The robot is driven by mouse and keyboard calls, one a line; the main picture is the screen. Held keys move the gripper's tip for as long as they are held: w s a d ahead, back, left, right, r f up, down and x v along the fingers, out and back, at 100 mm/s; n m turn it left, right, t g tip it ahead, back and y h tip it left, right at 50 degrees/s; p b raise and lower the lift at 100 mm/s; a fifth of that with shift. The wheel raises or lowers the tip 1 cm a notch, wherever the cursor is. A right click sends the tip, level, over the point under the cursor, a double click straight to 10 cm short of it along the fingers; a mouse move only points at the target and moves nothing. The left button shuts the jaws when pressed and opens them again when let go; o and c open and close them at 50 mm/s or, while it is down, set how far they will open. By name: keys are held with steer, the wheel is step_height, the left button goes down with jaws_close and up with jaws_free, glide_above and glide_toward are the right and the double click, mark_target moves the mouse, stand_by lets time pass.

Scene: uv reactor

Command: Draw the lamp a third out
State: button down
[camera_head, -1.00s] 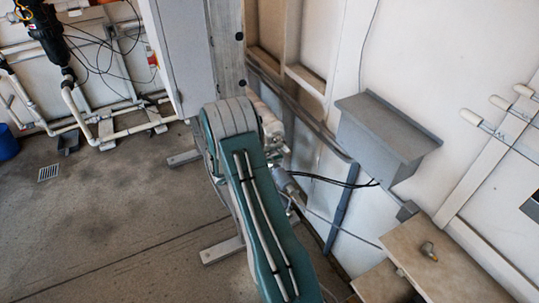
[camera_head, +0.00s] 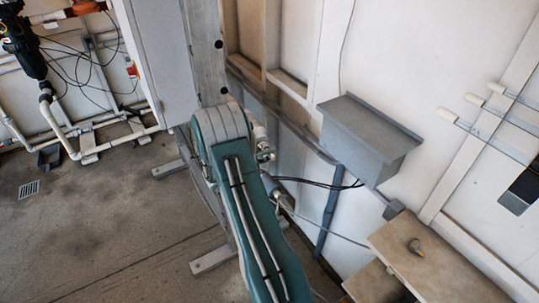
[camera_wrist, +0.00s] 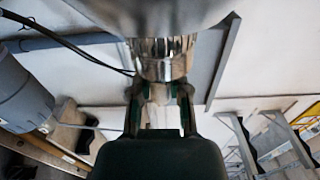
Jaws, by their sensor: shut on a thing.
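In the wrist view my gripper (camera_wrist: 160,118) is closed around a narrow fitting below a shiny, clear-looking collar (camera_wrist: 163,58). I take this to be the lamp's end, but cannot tell for sure. The collar meets a large grey metal body (camera_wrist: 150,14) at the top of the picture. Most of the lamp is hidden, so how far it is out does not show. In the head view my teal arm covers the gripper and most of the reactor.
A grey box (camera_head: 365,140) juts from the right wall. White-capped rods (camera_head: 447,115) hang beyond it. A tall grey cabinet (camera_head: 160,55) rises behind my arm. Open floor (camera_head: 100,230) lies left.

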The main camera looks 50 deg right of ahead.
steer(key=s+a, duration=0.2)
steer(key=s, duration=0.3)
steer(key=shift+s, duration=0.35)
steer(key=shift+r, duration=0.1)
steer(key=s+a, duration=0.2)
steer(key=s, duration=0.3)
steer(key=shift+s, duration=0.35)
stand_by(0.4)
steer(key=shift+r, duration=0.1)
steer(key=shift+s+a, duration=0.3)
steer(key=shift+s, duration=0.65)
steer(key=shift+s+a, duration=0.25)
steer(key=shift+s, duration=0.7)
steer(key=shift+s+a, duration=0.3)
steer(key=shift+s, duration=0.65)
